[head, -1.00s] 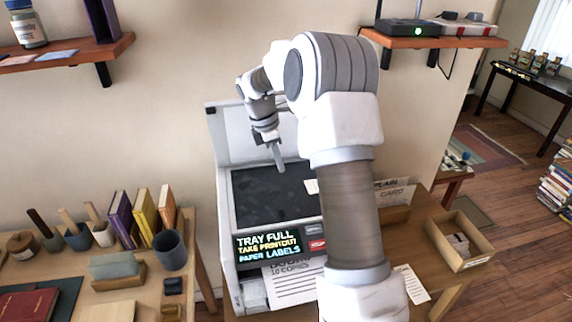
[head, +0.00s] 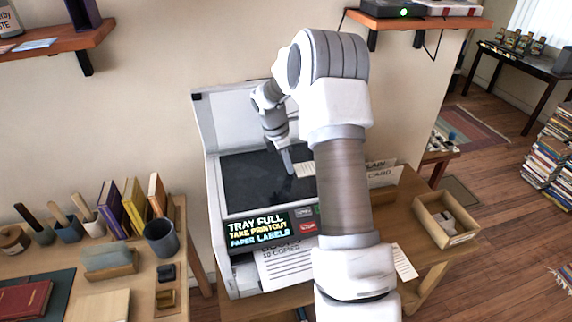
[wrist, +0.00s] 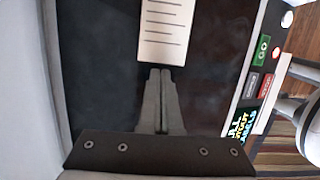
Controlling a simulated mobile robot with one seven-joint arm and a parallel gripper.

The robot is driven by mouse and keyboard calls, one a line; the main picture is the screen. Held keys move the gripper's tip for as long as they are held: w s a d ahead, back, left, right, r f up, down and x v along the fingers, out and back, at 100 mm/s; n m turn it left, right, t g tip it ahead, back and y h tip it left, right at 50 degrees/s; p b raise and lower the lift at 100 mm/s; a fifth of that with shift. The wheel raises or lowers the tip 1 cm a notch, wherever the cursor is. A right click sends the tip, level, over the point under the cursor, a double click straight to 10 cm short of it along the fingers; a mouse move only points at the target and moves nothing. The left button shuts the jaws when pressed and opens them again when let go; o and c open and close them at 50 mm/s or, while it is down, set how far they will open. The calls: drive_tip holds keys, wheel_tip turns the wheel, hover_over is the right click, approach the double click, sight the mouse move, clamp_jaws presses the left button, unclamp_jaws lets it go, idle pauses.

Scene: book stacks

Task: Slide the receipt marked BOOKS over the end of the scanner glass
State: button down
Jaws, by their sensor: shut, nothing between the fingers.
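The scanner glass (head: 245,185) is a dark panel on a pale machine. A pale strip of paper with printed lines (wrist: 165,28) lies on the glass; it also shows in the head view (head: 304,169), partly behind my arm. No BOOKS mark is readable on its visible part. My gripper (wrist: 160,72) is shut and empty, pointing down at the glass. Its fingertips are at the strip's near end in the wrist view, and just left of the strip in the head view (head: 289,171). I cannot tell whether they touch it.
The lit display (head: 258,229) reads TRAY FULL, TAKE PRINTOUT, PAPER LABELS. A printed sheet (head: 290,268) marked 10 COPIES sticks out below. The raised lid (head: 240,120) stands behind the glass. A wooden box (head: 447,238) is at right; a cup (head: 162,238) is at left.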

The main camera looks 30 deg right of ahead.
sight(301, 169)
drive_tip(key=d, duration=0.1)
drive_tip(key=d+p, duration=0.1)
drive_tip(key=d, duration=0.2)
drive_tip(key=shift+s+d, duration=0.25)
drive_tip(key=shift+s, duration=0.15)
drive_tip(key=shift+a, duration=0.1)
drive_tip(key=shift+w+a, duration=0.1)
drive_tip(key=shift+a, duration=0.4)
drive_tip(key=a, duration=0.3)
drive_tip(key=shift+w+r, duration=0.1)
drive_tip(key=shift+w, duration=0.15)
drive_tip(key=v, duration=1)
